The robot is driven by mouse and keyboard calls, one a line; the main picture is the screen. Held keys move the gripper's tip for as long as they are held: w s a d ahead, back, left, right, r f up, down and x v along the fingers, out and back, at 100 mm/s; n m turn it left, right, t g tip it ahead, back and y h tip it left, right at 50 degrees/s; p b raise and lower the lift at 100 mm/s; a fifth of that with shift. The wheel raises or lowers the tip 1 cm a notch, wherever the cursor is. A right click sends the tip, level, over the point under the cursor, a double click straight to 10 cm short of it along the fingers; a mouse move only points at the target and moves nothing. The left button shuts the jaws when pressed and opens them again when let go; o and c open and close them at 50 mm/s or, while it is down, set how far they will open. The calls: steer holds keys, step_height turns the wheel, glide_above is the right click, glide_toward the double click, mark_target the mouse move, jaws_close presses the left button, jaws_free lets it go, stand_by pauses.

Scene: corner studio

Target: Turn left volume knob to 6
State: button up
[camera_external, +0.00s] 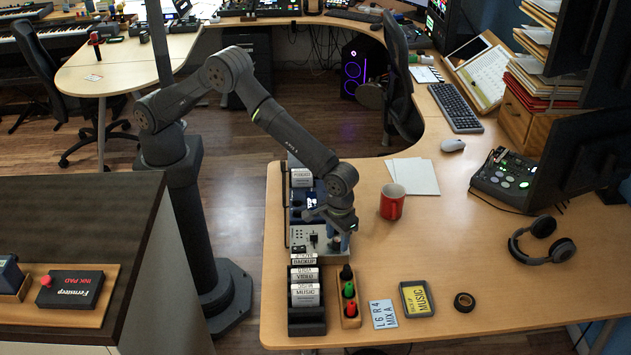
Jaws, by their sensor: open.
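A small pale panel (303,236) with a dark switch-like part on it stands at the left end of the wooden desk (470,270). My gripper (337,243) points down at the panel's right side, close above it. The sensor-side end of my arm covers part of the panel. The left volume knob cannot be made out, and its setting cannot be read. Whether the fingers touch anything is too small to tell. A light card (384,314) reading "L6 R4 MIX A" lies flat near the desk's front edge.
Labelled card racks (306,300) stand in front of the panel. A wooden holder (352,321) with colored knobs, a yellow "MUSIC" tray (416,299) and a tape roll (464,301) are nearby. A red mug (392,202) stands right of my gripper. The desk's middle is clear.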

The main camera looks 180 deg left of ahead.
steer(key=shift+f, duration=0.1)
steer(key=c, duration=1)
steer(key=shift+m, duration=0.4)
steer(key=m, duration=0.4)
steer(key=shift+m, duration=0.4)
steer(key=m, duration=1)
steer(key=shift+m, duration=2.9)
